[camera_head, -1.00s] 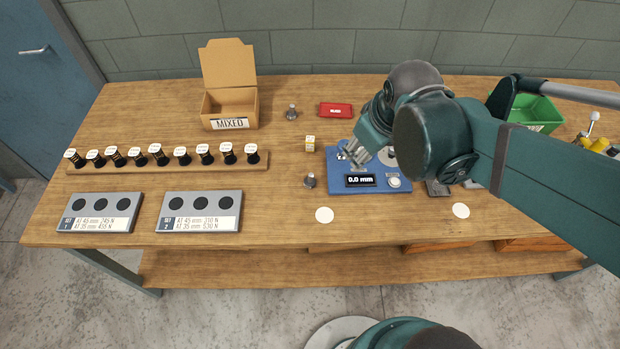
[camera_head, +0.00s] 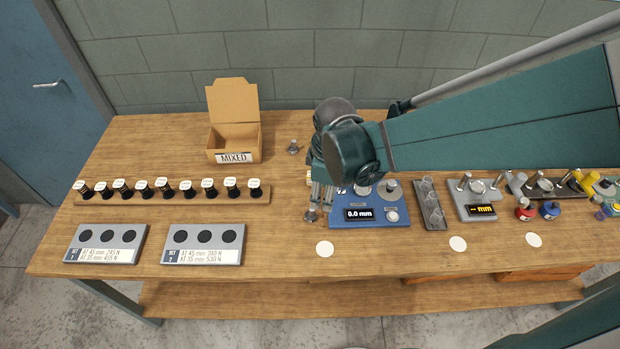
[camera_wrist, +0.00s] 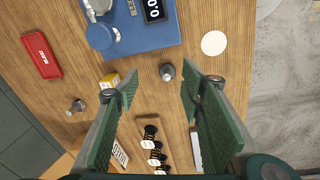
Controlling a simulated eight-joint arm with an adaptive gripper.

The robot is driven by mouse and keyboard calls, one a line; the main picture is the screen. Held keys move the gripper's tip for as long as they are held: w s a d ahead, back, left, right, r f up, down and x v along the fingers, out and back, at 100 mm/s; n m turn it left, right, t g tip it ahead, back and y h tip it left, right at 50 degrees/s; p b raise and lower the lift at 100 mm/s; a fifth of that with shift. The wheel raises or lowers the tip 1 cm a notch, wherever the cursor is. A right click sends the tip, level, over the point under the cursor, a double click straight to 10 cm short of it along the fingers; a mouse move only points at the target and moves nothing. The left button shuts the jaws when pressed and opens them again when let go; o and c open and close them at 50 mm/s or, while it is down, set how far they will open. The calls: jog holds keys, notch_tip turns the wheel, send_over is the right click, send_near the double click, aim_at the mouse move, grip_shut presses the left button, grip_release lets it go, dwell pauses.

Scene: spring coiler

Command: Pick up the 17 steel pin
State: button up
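A short steel pin (camera_head: 311,214) stands on the bench left of the blue gauge, partly beside my fingers. In the wrist view this pin (camera_wrist: 167,72) shows in the gap between my fingertips, a little beyond them. My gripper (camera_head: 322,203) points down just above it; its green-padded fingers (camera_wrist: 160,88) are open with nothing between the pads. A second steel pin (camera_head: 293,147) stands farther back, right of the cardboard box; it also shows in the wrist view (camera_wrist: 76,106). I cannot read any size on either pin.
The blue gauge (camera_head: 340,220) reads 0.0 mm, close right of my gripper. A small yellow block (camera_wrist: 110,80) and a red case (camera_wrist: 41,55) lie nearby. A cardboard box (camera_head: 234,157) and a spring rack (camera_head: 175,199) are left.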

aim_at(312, 215)
jog(key=shift+a+f+n+g+p, duration=0.55)
jog(key=shift+a+f+n, duration=0.85)
jog(key=shift+a+f, duration=0.35)
jog(key=shift+w+f, duration=0.15)
jog(key=shift+f, duration=1.15)
jog(key=shift+f, duration=0.15)
jog(key=shift+w+f+b, duration=0.15)
jog(key=shift+f+b, duration=0.35)
jog(key=shift+f, duration=1.95)
jog(key=c, duration=1.1)
